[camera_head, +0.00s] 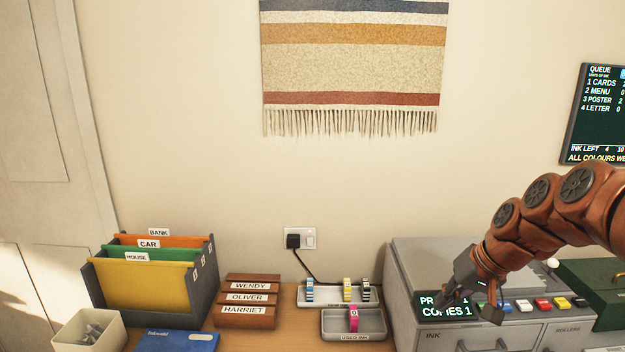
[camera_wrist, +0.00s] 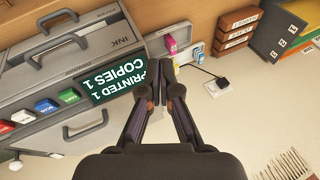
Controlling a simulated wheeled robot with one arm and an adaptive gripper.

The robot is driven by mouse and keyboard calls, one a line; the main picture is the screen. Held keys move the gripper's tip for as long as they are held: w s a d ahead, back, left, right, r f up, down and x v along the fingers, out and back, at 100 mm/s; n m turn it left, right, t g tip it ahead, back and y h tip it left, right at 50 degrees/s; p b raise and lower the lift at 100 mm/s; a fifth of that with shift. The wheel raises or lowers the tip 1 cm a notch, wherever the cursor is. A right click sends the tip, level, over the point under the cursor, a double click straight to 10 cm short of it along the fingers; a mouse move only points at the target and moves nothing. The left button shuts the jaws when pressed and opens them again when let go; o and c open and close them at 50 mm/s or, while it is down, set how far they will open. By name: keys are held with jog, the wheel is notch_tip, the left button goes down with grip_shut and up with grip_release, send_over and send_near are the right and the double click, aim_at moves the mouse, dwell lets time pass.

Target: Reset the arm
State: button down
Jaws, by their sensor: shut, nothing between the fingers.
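My arm reaches in from the right in the head view, and my gripper (camera_head: 462,290) hangs in front of the grey printer (camera_head: 420,262), near its display reading "COPIES 1" (camera_head: 430,310). In the wrist view my gripper (camera_wrist: 160,68) shows two dark fingers that meet at the tips with nothing between them. The printer's display (camera_wrist: 118,82) lies just left of the fingers there. I cannot tell from these views whether the fingertips touch the printer.
Right of the display is a row of coloured buttons (camera_head: 542,304). Left of the printer stand ink trays (camera_head: 340,296), name blocks (camera_head: 249,297), a file holder (camera_head: 205,275) and a bin (camera_head: 70,335). A green box (camera_head: 590,285) is at right.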

jog(key=s+a+f+n+g+h, duration=0.1)
jog(key=s+a+f, duration=0.1)
jog(key=s+a, duration=0.35)
jog(key=s+a+f+n+g, duration=0.1)
jog(key=s+a+g, duration=0.1)
jog(key=s, duration=0.6)
jog(key=s+f+g+h, duration=0.1)
jog(key=s+f, duration=0.1)
jog(key=s, duration=0.6)
jog(key=s+f+g+h, duration=0.1)
jog(key=s+f+h, duration=0.1)
jog(key=s, duration=0.6)
jog(key=shift+s+f, duration=0.2)
jog(key=shift+f, duration=0.3)
dwell(4.5)
